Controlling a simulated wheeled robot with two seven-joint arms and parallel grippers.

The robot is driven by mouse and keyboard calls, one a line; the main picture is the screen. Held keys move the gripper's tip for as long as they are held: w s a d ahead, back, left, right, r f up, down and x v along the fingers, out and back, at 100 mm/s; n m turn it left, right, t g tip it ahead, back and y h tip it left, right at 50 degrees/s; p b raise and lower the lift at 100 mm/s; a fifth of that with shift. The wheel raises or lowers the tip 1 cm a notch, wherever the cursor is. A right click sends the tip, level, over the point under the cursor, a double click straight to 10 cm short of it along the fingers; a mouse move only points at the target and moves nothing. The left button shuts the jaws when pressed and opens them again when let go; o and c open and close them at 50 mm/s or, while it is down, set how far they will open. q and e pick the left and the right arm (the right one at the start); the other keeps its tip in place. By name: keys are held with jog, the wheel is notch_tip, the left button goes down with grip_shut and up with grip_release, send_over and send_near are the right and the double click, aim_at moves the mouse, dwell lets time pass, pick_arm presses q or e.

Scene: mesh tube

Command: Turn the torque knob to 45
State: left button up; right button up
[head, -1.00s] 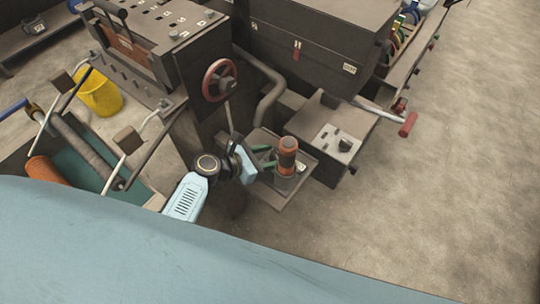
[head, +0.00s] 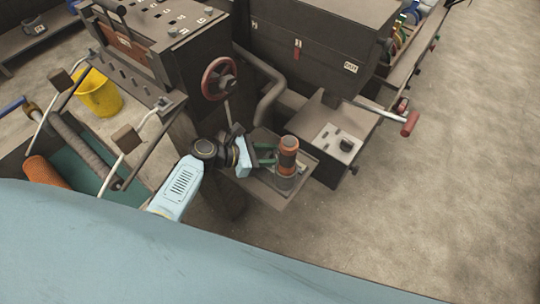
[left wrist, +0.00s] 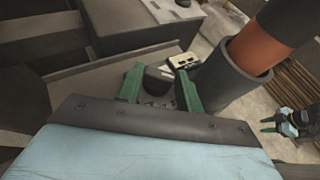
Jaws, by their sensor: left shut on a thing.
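The dark knob (left wrist: 158,80) sits on a small platform and shows between the green fingers of my left gripper (left wrist: 160,88) in the left wrist view. I take it for the torque knob. My left gripper is shut on it, with one finger on each side. A pale scale plate (left wrist: 183,61) lies just behind it; its figures are too small to read. In the head view the left gripper (head: 266,156) is beside the orange-and-grey upright cylinder (head: 287,158), and the knob is hidden. My right gripper (left wrist: 268,125) shows small at the right of the left wrist view, fingers apart and empty.
The cylinder stands close right of the left fingers. A box with another black knob (head: 346,145) stands to the right. A red handwheel (head: 219,78) and a bent pipe (head: 268,95) are behind. The floor (head: 440,200) at right is clear.

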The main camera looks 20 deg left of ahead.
pick_arm(q)
jog(key=shift+w+m+g+h+b, duration=0.1)
jog(key=shift+m+g+h+b, duration=0.3)
jog(key=shift+m+g, duration=0.55)
jog(key=o, duration=0.7)
